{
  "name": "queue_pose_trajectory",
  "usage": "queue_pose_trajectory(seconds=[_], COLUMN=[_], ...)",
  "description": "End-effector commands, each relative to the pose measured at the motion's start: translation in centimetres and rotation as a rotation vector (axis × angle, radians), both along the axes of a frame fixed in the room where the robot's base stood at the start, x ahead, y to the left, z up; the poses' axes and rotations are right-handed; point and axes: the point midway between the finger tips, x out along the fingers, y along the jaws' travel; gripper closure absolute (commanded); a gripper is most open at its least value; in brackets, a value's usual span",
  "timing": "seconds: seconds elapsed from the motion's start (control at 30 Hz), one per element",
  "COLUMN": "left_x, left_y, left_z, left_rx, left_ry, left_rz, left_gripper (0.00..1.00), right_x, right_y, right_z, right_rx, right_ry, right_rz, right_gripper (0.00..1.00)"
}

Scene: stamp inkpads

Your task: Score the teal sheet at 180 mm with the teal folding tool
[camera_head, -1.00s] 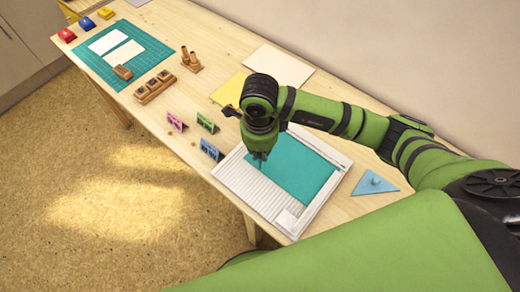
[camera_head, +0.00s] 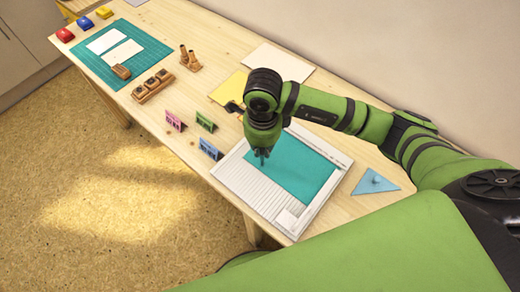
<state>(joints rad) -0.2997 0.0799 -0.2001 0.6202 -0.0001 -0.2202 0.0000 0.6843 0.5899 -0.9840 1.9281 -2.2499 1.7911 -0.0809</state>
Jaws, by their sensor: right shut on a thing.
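The teal sheet (camera_head: 305,174) lies flat on the white grooved scoring board (camera_head: 245,184). My right gripper (camera_head: 262,158) points down over the sheet's left part, near its upper left edge. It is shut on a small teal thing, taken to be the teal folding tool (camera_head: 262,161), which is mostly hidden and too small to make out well. I cannot tell whether its tip touches the sheet. My left gripper is not in view.
A blue triangle (camera_head: 375,184) with a knob lies right of the board. Small pink (camera_head: 174,122), green (camera_head: 206,121) and blue (camera_head: 210,149) cards stand left of it. Wooden stamps, a green mat (camera_head: 150,56) and coloured inkpads are farther left. Pale and yellow sheets lie behind my arm.

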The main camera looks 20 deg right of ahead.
Motion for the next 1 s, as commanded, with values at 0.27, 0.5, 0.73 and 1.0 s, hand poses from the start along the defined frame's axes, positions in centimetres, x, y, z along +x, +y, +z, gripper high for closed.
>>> queue_pose_trajectory(seconds=[0.27,0.5,0.73,1.0], left_x=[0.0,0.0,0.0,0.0], left_y=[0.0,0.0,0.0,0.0], left_z=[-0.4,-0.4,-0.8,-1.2], left_rx=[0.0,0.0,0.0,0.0], left_ry=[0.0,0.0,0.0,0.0], left_rz=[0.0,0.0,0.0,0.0], left_gripper=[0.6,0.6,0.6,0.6], right_x=[0.4,0.4,0.8,1.3], right_y=[-0.8,-0.9,-1.7,-2.6], right_z=[-0.2,-0.2,-0.3,-0.1], right_rx=[-0.004,-0.006,-0.008,-0.006], right_ry=[0.001,0.002,0.003,0.002], right_rz=[-0.002,-0.003,-0.004,-0.002], right_gripper=[1.0,1.0,1.0,1.0])
